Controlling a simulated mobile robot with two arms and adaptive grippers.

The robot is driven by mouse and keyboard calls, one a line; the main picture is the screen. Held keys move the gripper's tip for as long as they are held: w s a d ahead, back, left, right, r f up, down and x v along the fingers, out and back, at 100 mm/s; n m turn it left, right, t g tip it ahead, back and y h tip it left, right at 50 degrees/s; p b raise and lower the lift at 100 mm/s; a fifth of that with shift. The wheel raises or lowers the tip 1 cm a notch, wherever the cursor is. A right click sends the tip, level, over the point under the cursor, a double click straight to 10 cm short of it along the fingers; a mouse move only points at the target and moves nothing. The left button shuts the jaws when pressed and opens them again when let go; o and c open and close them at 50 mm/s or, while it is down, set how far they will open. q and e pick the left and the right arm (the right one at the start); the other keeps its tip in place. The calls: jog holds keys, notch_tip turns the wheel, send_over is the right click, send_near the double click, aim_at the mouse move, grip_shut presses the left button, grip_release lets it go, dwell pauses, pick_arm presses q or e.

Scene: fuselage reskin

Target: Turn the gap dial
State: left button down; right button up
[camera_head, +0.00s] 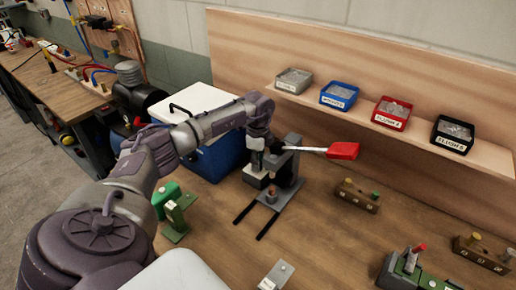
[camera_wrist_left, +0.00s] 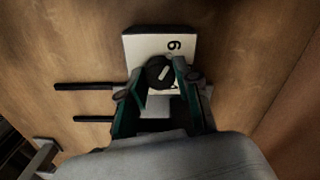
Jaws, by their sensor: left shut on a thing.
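The gap dial (camera_wrist_left: 158,72) is a round black knob with a pale pointer bar, on a white plate (camera_wrist_left: 135,47) with a dark numeral that reads as 6 or 9. My right gripper is not in view.
The press's lever ends in a red grip (camera_head: 342,150) to the right of my gripper. Two dark rails (camera_head: 256,217) stick out in front. A blue cooler (camera_head: 208,158) stands behind, a green fixture (camera_head: 176,212) to the left. Several bins line the shelf (camera_head: 437,158).

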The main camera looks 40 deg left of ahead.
pick_arm(q)
jog(key=shift+w+r, duration=0.1)
jog(key=c, duration=0.8)
grip_release()
notch_tip(320, 180, up, 12)
